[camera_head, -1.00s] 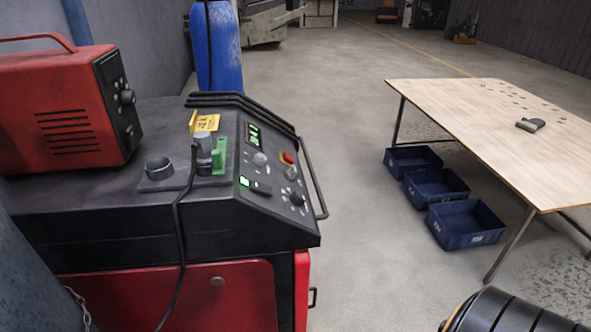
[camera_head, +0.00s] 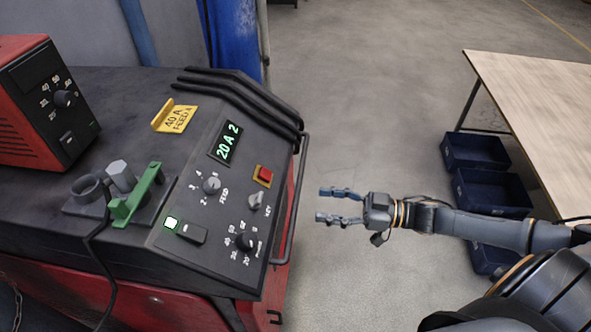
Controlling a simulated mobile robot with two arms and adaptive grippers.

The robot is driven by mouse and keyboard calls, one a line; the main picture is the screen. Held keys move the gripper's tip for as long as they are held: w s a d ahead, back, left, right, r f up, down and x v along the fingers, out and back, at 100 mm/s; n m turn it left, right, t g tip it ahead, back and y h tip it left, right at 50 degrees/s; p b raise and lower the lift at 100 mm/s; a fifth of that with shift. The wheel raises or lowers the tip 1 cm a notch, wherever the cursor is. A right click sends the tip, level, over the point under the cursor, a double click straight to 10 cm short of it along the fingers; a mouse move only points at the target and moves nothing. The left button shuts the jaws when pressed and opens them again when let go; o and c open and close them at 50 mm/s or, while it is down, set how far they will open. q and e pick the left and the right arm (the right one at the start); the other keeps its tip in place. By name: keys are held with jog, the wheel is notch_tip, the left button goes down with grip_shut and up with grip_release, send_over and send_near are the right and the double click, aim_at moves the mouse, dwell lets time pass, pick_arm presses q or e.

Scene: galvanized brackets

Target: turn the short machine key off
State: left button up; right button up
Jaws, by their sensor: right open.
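The short machine key (camera_head: 255,200) is a grey knob labelled KEY on the sloped black control panel (camera_head: 190,262) of the red and black machine. It sits below a red button on a yellow plate (camera_head: 263,175). The display (camera_head: 226,143) is lit green and reads "20 A 2". My right gripper (camera_head: 320,204) is open and empty, its fingers pointing left toward the panel. It is apart from the key, to its right, beyond the machine's side rail. My left gripper is out of view.
A black rail (camera_head: 291,217) runs along the panel's right edge. A table (camera_head: 530,90) and blue bins (camera_head: 475,152) stand right; floor between is clear.

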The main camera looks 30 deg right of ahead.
notch_tip(320, 180, up, 2)
jog(key=a, duration=0.1)
jog(key=p, duration=0.1)
send_near(257, 200)
jog(key=shift+g, duration=0.3)
jog(key=x, duration=0.2)
jog(key=p+x, duration=0.1)
jog(key=x, duration=0.2)
jog(key=w+p+x, duration=0.1)
jog(key=x, duration=0.1)
jog(key=shift+d, duration=0.15)
jog(key=shift+w+a+p, duration=0.25)
jog(key=shift+a+p, duration=0.05)
jog(key=shift+w+a, duration=0.1)
jog(key=shift+a, duration=0.05)
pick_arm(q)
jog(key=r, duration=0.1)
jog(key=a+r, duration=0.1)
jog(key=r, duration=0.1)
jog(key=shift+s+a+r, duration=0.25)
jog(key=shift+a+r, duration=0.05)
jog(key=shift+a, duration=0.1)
pick_arm(e)
jog(key=shift+f, duration=0.1)
